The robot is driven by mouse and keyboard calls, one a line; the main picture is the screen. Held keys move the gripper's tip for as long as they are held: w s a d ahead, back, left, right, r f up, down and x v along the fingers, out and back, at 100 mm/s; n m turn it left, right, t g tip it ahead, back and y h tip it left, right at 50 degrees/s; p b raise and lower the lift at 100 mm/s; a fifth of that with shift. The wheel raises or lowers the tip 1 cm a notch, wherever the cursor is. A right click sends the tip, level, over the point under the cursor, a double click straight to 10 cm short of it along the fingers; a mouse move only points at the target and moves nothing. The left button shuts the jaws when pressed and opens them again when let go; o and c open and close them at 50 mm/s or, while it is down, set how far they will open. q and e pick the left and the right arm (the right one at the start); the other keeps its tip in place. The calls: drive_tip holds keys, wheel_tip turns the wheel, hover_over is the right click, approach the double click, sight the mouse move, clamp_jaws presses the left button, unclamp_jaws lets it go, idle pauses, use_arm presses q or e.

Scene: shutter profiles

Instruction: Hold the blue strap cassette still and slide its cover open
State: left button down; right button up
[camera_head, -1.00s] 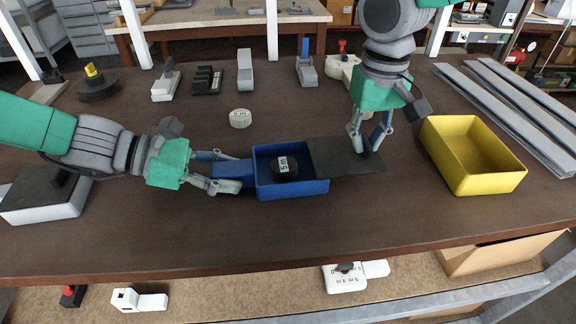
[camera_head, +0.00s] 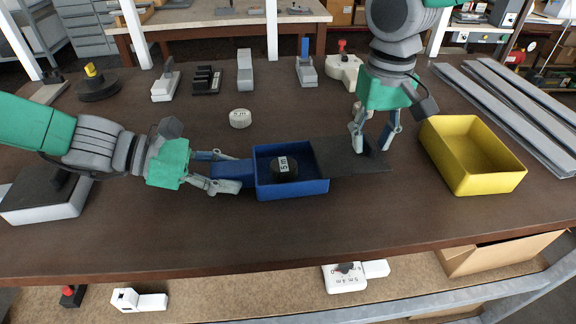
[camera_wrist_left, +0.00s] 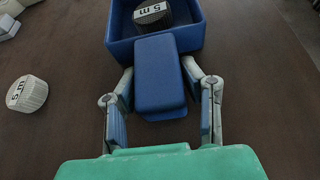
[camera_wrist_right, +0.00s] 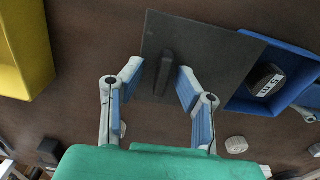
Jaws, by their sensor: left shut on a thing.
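The blue strap cassette (camera_head: 291,188) lies on the table, its tray uncovered over most of its length. A black strap roll marked 5 m (camera_head: 284,170) sits inside; it also shows in the left wrist view (camera_wrist_left: 152,14). My left gripper (camera_head: 232,172) is shut on the blue block-shaped handle (camera_wrist_left: 159,78) at the cassette's left end. The dark flat cover (camera_head: 345,160) sticks out to the right, its left edge still at the tray's right end. My right gripper (camera_wrist_right: 164,82) is open, its fingers either side of the cover's upright ridge (camera_wrist_right: 164,73), with gaps visible.
A yellow bin (camera_head: 473,180) stands right of the cover, close to its right edge. A white roll (camera_head: 240,118) lies behind the cassette. Grey profiles (camera_head: 510,105) lie at the far right. The table front is clear.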

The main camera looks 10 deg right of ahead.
sight(371, 141)
drive_tip(key=shift+r, duration=3)
use_arm(q)
drive_tip(key=c, duration=1)
unclamp_jaws()
drive_tip(key=shift+o, duration=0.2)
